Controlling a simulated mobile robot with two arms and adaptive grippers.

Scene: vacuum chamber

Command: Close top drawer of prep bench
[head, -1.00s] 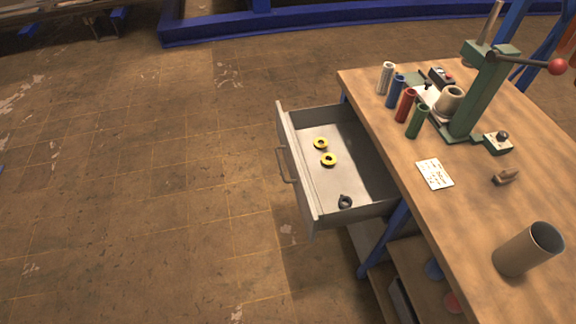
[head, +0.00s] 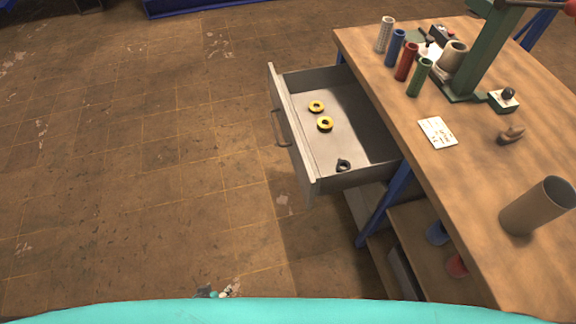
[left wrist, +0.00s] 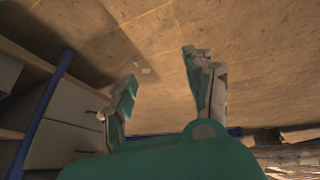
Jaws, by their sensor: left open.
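The top drawer (head: 333,132) of the wooden prep bench (head: 470,165) is pulled well out to the left in the head view. Its grey front (head: 293,130) carries a bar handle (head: 280,128). Inside lie two yellow rings (head: 320,115) and a dark ring (head: 343,165). My left gripper (head: 220,293) barely shows at the bottom edge of the head view, below and left of the drawer, apart from it. In the left wrist view its fingers (left wrist: 162,72) are spread with only floor between them. A grey panel (left wrist: 65,130) shows left of them there. My right gripper is not in view.
On the bench stand several coloured cylinders (head: 406,62), a green press (head: 482,55), a white card (head: 438,132) and a grey tube (head: 538,207). A blue leg (head: 385,205) and lower shelves stand below. The floor left of the drawer is clear.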

